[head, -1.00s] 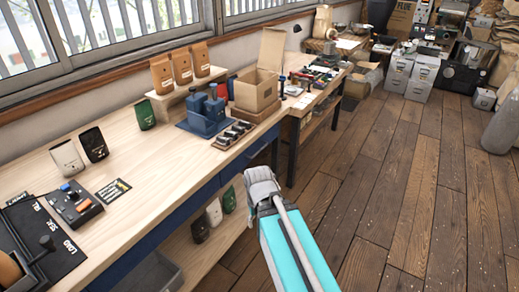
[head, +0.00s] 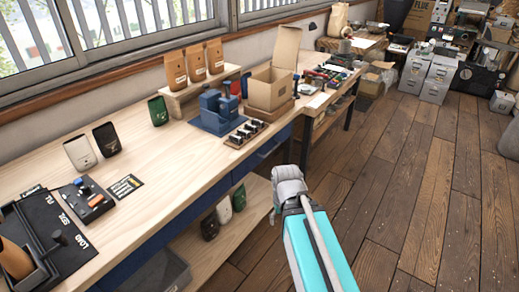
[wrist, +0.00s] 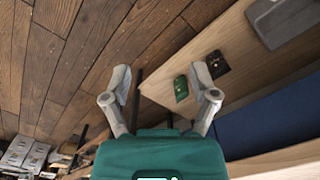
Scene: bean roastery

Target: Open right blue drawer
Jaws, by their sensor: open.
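The right blue drawer (head: 268,148) is the blue front under the far right part of the wooden workbench top (head: 150,185); it looks shut. Another blue front (head: 150,240) continues to its left. In the head view my arm reaches up just right of the bench, over the floor, and I cannot make out the fingers. In the wrist view my gripper (wrist: 162,84) is open and empty, its two grey fingers apart. A blue front (wrist: 272,122) lies to the right of the fingers in that view, not touched; which drawer it is I cannot tell.
A lower shelf (head: 262,195) holds several pouches (head: 224,209) and a grey bin (head: 158,275). On the bench top are an open cardboard box (head: 272,88), a blue device (head: 216,112) and pouches. The wooden floor (head: 400,190) to the right is clear.

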